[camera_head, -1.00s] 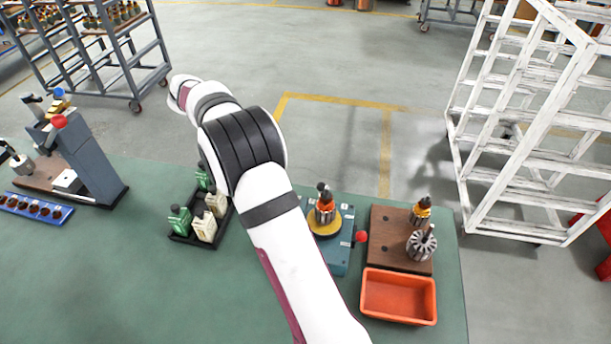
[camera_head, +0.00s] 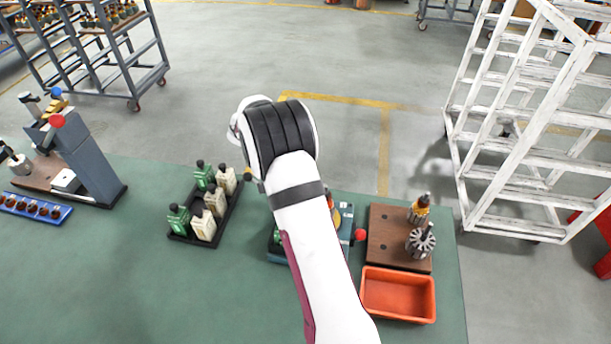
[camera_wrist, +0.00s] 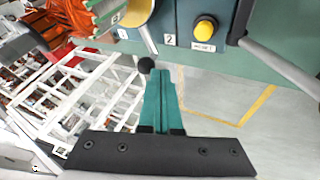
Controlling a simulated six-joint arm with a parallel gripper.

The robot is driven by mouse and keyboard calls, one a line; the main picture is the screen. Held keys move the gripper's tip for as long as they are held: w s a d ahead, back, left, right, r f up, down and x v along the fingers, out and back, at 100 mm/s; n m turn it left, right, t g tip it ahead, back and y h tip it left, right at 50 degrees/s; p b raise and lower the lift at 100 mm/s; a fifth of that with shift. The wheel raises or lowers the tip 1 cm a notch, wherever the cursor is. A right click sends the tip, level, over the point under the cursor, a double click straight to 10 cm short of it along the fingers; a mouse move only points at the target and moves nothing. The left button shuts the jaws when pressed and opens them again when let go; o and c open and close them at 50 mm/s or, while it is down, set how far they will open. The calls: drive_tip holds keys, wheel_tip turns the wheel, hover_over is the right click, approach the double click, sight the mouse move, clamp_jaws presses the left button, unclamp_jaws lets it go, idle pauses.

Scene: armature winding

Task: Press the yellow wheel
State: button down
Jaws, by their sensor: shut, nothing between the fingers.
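The yellow wheel (camera_wrist: 138,14) shows only as a curved piece at the top edge of the wrist view, beside an orange and copper armature (camera_wrist: 75,20). In the head view my arm hides the wheel. The blue-grey machine box (camera_head: 346,222) it sits on shows partly behind my arm. A round yellow button (camera_wrist: 204,29) is on the machine's face in the wrist view. My gripper (camera_wrist: 158,72) has its teal fingers together and empty, below the wheel in the picture and apart from it. A black ball knob (camera_wrist: 145,65) is close to the fingertips; I cannot tell whether they touch.
A red knob (camera_head: 360,235) sticks out at the machine's right. A brown board (camera_head: 386,242) with two armatures and an orange bin (camera_head: 398,295) stand right of it. A black tray (camera_head: 229,219) of green and cream bottles is to the left. The table's front left is clear.

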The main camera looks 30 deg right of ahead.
drive_tip(key=shift+d, duration=0.15)
drive_tip(key=shift+s+d+m+g+y, duration=0.15)
drive_tip(key=shift+s+d+m+g, duration=0.25)
drive_tip(key=shift+d+m, duration=0.4)
drive_tip(key=shift+s+d+m+g+y, duration=0.2)
drive_tip(key=shift+s+d+m+g, duration=0.15)
drive_tip(key=shift+d+m+g, duration=0.45)
drive_tip(key=shift+s+d+m+g+y, duration=0.2)
drive_tip(key=shift+s+d+m, duration=0.15)
drive_tip(key=shift+d+m, duration=0.5)
drive_tip(key=shift+s+d, duration=0.1)
drive_tip(key=shift+s, duration=0.05)
drive_tip(key=v, duration=1.6)
drive_tip(key=shift+a, duration=0.25)
